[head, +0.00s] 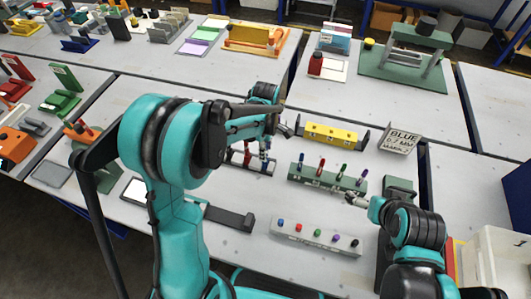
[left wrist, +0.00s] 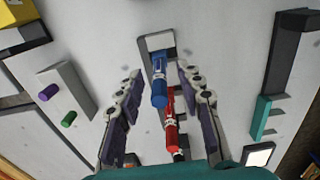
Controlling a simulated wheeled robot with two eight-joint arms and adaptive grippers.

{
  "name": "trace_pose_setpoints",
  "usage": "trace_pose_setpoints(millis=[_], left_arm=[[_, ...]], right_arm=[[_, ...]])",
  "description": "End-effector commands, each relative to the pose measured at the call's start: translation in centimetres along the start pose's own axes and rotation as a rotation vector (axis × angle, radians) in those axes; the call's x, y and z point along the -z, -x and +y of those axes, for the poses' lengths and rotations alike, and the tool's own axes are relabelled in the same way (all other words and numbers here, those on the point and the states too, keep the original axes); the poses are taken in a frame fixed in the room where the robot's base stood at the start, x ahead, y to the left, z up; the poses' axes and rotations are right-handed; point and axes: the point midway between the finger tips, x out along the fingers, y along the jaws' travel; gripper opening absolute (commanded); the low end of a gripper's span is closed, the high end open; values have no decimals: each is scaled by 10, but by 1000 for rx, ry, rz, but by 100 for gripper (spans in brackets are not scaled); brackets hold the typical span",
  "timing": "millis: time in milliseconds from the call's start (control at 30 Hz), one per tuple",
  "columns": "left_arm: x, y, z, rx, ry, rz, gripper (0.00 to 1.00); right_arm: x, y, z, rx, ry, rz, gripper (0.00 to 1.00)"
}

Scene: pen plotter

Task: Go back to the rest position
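My left gripper (left wrist: 158,78) is open in the left wrist view, its two fingers apart. A blue marker (left wrist: 159,85) and a red marker (left wrist: 171,130) show between the fingers, with visible gaps on both sides. They stand in a dark holder (head: 262,168) in the head view, where my left arm partly hides it. My right gripper (head: 352,198) is at the right end of a green rack (head: 298,177) with several coloured pens; its finger opening is too small to tell. A sign (head: 403,138) reads "BLUE" on its top line.
A pale block (head: 300,236) with several coloured caps lies at the front. A yellow block (head: 330,132) stands behind the green rack. A white bin (head: 500,258) is at the lower right. Other tables with fixtures stand behind; the table between them is partly bare.

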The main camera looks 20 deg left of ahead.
Motion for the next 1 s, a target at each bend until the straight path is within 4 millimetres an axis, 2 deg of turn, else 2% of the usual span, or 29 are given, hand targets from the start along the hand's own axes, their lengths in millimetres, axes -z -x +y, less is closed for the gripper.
trace_pose_setpoints(millis=[33, 200, 533, 833, 1000], left_arm=[[0, 9, 0, 0, 0, 0, 37], [0, 23, 0, 0, 0, 0, 37], [0, 29, 0, 0, 0, 0, 37], [0, 78, 0, 0, 0, 0, 37], [0, 98, 0, 0, 0, 0, 37]], right_arm=[[3, 4, 0, 0, 0, 0, 100], [5, 7, 0, 0, 0, 0, 100], [7, 10, 0, 0, 0, 0, 100], [36, 50, 0, 0, 0, 0, 100], [48, 66, 0, 0, 0, 0, 100]])
